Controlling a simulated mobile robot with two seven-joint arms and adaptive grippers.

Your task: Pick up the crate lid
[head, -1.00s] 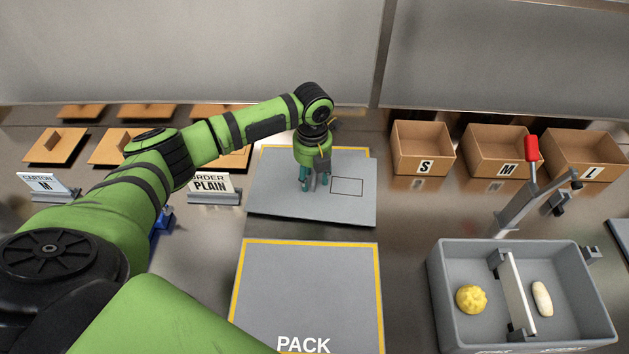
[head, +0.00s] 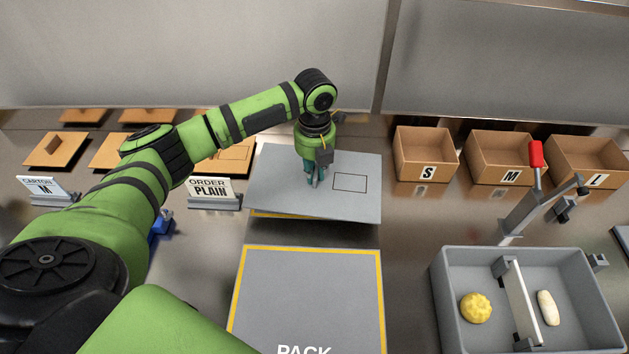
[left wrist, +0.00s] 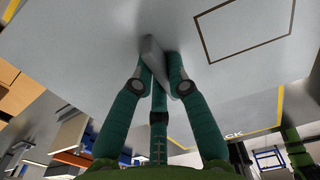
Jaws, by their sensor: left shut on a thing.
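The crate lid (head: 272,190) is a flat grey plate with a dark rectangle outlined on its right part. It is held slightly above a yellow-edged area, whose edge shows below the lid's front left side. My left gripper (head: 315,181) points down at the lid's middle. In the left wrist view the teal fingers (left wrist: 157,72) are closed on the small grey handle (left wrist: 153,57) of the lid (left wrist: 85,60). The lid hides most of the surface beneath it. My right gripper is in neither view.
A yellow-edged PACK area (head: 305,295) lies clear in front. A grey divided bin (head: 437,290) with yellow and pale dough pieces stands at right, beside a red-handled lever (head: 536,155). Open cartons (head: 425,160) line the back right; an order sign (head: 210,188) stands at left.

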